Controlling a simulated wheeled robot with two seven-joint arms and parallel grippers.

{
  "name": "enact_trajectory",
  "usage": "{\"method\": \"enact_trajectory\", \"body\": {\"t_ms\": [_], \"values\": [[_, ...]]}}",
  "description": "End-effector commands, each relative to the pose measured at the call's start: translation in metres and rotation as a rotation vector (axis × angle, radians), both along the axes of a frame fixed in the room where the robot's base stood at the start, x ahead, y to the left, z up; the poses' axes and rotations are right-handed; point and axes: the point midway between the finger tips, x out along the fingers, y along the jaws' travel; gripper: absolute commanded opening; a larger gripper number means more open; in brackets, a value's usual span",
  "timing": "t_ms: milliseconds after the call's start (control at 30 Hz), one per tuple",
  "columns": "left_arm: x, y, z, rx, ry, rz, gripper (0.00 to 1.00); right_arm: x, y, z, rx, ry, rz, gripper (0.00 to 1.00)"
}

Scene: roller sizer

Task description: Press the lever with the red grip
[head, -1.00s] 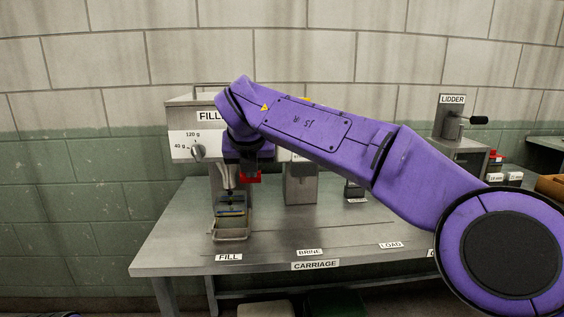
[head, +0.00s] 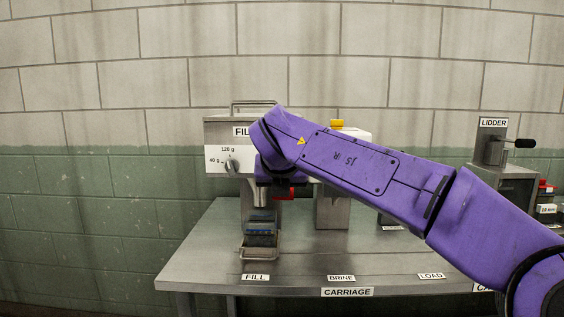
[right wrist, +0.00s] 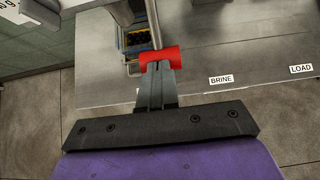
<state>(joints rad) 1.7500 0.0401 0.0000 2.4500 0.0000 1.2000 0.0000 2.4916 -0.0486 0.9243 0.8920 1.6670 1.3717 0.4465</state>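The lever's red grip (head: 284,193) shows at the FILL machine (head: 222,130), partly hidden by my right arm in the head view. In the right wrist view the red grip (right wrist: 160,58) lies crosswise at the fingertips, on a metal rod that runs up out of the picture. My right gripper (right wrist: 157,70) has its two fingers close together, with their tips at the grip and seemingly touching it. The grip is wider than the fingers and does not appear to be between them. My left gripper is not in view.
A tray (head: 262,252) with dark and blue contents stands under the FILL spout. The steel table (head: 200,268) carries FILL, BRINE and LOAD labels. The LIDDER machine (head: 500,170) with a black handle stands at the right. A block wall (head: 110,90) is behind.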

Motion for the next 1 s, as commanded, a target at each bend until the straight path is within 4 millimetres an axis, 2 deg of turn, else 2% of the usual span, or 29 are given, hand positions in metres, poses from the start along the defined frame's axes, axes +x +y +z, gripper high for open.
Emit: {"method": "enact_trajectory", "body": {"t_ms": [200,400,600,733,1000], "values": [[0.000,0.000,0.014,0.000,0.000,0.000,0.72,-0.023,0.003,0.034,0.002,-0.005,0.002,0.00],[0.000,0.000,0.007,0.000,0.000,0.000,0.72,-0.059,0.006,0.066,0.002,-0.006,0.004,0.00],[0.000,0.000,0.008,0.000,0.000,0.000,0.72,-0.083,0.007,0.091,0.002,-0.005,0.005,0.00],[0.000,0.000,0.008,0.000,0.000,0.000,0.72,-0.090,0.007,0.097,0.002,-0.005,0.005,0.00],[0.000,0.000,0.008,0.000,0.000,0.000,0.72,-0.091,0.007,0.098,0.002,-0.004,0.004,0.00]]}}
